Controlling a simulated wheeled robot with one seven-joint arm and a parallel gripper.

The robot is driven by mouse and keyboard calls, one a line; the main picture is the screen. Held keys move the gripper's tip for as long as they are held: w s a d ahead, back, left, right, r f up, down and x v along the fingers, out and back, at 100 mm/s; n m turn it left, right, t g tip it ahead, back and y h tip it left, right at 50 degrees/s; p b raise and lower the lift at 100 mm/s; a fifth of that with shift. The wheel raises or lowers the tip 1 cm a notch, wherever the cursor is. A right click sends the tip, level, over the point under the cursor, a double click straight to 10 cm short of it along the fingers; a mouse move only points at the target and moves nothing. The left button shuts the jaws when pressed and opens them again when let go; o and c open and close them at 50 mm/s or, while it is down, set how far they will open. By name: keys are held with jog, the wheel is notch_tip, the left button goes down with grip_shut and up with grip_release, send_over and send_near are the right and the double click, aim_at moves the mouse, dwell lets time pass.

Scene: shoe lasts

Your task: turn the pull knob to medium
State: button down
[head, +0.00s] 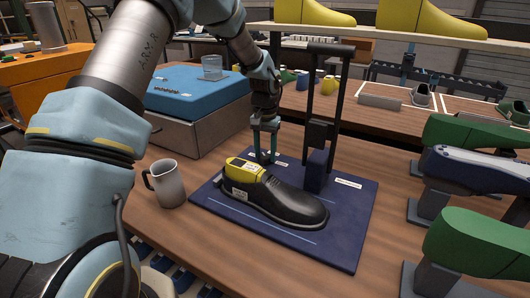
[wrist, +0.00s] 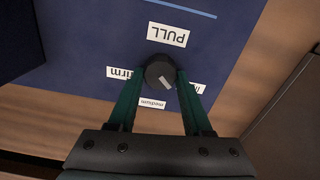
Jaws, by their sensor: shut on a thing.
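The dark round pull knob (wrist: 160,73) sits on the blue board (wrist: 85,40), below a "PULL" label (wrist: 168,35) in the wrist view. Its pale pointer mark points to the lower right, between the "medium" label (wrist: 152,102) and a partly hidden label (wrist: 198,88) at right. The "firm" label (wrist: 126,73) is at left, partly covered by a finger. My gripper (wrist: 160,78) is shut on the knob, one green finger on each side.
A black shoe (head: 285,203) on a yellow last lies on the board just in front of my gripper. A dark upright frame (head: 312,120) stands close at right. A pitcher (head: 167,184) is at left, a blue-topped box (head: 190,92) behind. Green lasts (head: 480,240) stand at right.

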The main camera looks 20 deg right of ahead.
aim_at(266, 156)
jog(key=m, duration=0.5)
jog(key=shift+s+d+r+p, duration=0.1)
jog(key=shift+p, duration=0.2)
jog(key=shift+m+p, duration=0.35)
jog(key=shift+m, duration=1.85)
jog(key=shift+s, duration=0.1)
jog(key=shift+c, duration=1.6)
grip_release()
notch_tip(266, 156, up, 11)
jog(key=b, duration=0.2)
jog(key=shift+b, duration=0.3)
jog(key=shift+f, duration=0.2)
